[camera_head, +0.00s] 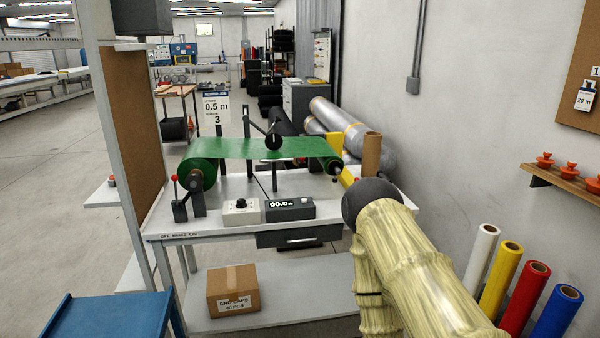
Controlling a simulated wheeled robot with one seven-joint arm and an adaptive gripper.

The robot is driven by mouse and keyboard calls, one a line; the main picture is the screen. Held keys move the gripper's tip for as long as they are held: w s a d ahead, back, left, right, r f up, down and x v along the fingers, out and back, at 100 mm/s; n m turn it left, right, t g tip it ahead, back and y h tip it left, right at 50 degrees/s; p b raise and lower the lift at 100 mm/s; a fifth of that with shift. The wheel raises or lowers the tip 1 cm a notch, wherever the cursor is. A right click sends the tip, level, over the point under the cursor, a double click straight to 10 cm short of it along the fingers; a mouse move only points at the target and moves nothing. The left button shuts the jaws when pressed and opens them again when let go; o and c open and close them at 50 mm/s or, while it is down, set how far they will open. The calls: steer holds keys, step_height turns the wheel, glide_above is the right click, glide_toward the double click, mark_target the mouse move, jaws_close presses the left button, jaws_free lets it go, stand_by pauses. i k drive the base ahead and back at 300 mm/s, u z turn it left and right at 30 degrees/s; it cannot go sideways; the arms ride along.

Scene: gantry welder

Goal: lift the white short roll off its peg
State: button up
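The white roll (481,259) stands at the lower right, in a row with a yellow roll (501,279), a red roll (525,298) and a blue roll (556,316). It is at the left end of the row and looks slightly tilted in the picture. Its top end shows a dark core opening. I cannot make out its peg, and its lower end is hidden behind my arm. My sleeved arm reaches in from the bottom, left of the rolls. My gripper is not visible.
A bench (160,222) with a green sheet (262,148) over rollers stands ahead. A carton (233,291) sits on its lower shelf. A wall shelf (566,184) with orange knobs is above the rolls. A blue surface (108,316) is at the lower left.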

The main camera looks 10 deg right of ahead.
mark_target(488, 236)
steer(key=i, duration=2)
steer(key=z, duration=1.4)
steer(key=i, duration=0.5)
